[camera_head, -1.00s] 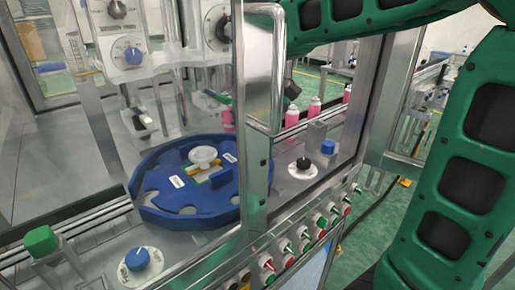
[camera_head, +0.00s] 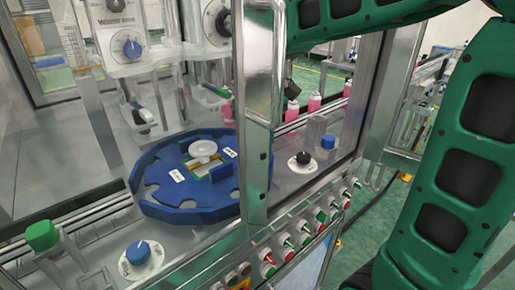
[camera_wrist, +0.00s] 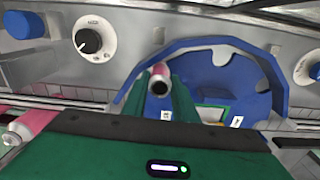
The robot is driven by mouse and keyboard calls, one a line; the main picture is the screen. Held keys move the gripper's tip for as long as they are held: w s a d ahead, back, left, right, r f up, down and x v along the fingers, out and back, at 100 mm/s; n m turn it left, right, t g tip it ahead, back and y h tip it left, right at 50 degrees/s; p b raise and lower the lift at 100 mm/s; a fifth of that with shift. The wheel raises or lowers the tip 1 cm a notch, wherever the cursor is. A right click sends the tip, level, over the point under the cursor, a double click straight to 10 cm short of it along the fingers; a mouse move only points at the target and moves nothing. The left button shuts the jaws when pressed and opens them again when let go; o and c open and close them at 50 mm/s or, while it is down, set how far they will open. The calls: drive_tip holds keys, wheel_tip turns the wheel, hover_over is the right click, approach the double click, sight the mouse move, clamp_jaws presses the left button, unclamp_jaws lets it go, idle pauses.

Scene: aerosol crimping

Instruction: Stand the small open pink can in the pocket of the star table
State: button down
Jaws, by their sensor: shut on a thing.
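The blue star table (camera_head: 160,205) lies behind the clear guard in the head view, with open pockets around its rim. It also shows in the wrist view (camera_wrist: 262,72). The small pink can (camera_wrist: 160,70) is held between the green fingers of my gripper (camera_wrist: 159,88), its dark open end facing the wrist camera. In the head view the can (camera_head: 227,109) and the green fingertips (camera_head: 216,91) show beyond the table's far edge, partly hidden by the door frame. In the wrist view the can overlaps the table's edge; its height above it cannot be told.
A metal door frame and handle (camera_head: 258,70) stand in front of the table's right side. A white round piece (camera_head: 203,149) sits at the table's middle. Several pink cans (camera_head: 314,102) stand behind at the right. Knobs (camera_head: 303,158) and a green block (camera_head: 42,236) flank the table.

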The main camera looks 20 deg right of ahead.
drive_tip(key=shift+f, duration=0.2)
drive_tip(key=c, duration=1.3)
unclamp_jaws()
drive_tip(key=shift+c, duration=0.2)
drive_tip(key=shift+r, duration=0.1)
wheel_tip(320, 180, up, 10)
drive_tip(key=shift+r, duration=0.25)
drive_tip(key=shift+d, duration=0.1)
